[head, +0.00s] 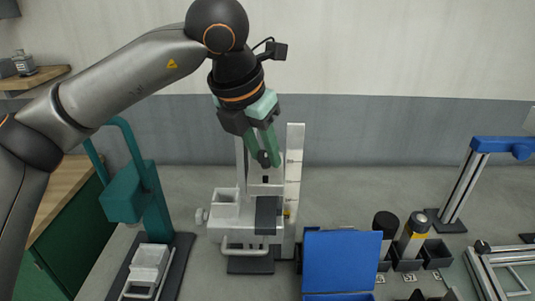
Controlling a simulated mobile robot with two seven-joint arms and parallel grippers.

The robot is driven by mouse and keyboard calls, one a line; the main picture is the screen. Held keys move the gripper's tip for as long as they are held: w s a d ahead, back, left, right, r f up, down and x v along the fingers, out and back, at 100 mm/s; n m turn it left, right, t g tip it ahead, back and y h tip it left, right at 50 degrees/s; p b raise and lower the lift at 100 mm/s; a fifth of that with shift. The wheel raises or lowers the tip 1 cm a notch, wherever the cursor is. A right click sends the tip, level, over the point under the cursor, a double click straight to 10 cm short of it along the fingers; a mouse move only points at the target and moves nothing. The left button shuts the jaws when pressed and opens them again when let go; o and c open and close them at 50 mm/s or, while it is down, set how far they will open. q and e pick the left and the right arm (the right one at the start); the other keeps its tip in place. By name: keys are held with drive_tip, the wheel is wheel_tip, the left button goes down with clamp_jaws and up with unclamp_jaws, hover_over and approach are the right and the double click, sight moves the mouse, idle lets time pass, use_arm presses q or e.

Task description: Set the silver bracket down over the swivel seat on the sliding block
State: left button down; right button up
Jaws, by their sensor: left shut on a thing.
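My left gripper (265,160) comes down from above, its green fingers shut at the back of a white stand. They are shut on the silver bracket (265,186), a small pale piece just below the fingertips; the fingers hide part of the grip. The stand has a tall white scaled post (293,180) close to the right of the gripper. A dark grey block (267,214) lies on the stand below and in front of the bracket. I cannot make out the swivel seat or tell which part is the sliding block. My right gripper is not in view.
A green stand (124,195) with a pale tray (150,262) is at the left. A blue panel (341,262) stands at front centre. Dark cylinders (385,225) in black holders and a blue-topped post frame (480,170) are at the right. The grey top behind them is clear.

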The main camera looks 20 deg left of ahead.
sight(262, 170)
use_arm(q)
drive_tip(key=shift+f+b, duration=1.6)
drive_tip(key=shift+f, duration=0.95)
drive_tip(key=shift+b, duration=0.4)
drive_tip(key=shift+f+b, duration=1)
drive_tip(key=shift+f, duration=0.05)
drive_tip(key=shift+c, duration=2.3)
unclamp_jaws()
drive_tip(key=v, duration=1.2)
drive_tip(key=shift+s+r, duration=0.15)
drive_tip(key=shift+r, duration=0.1)
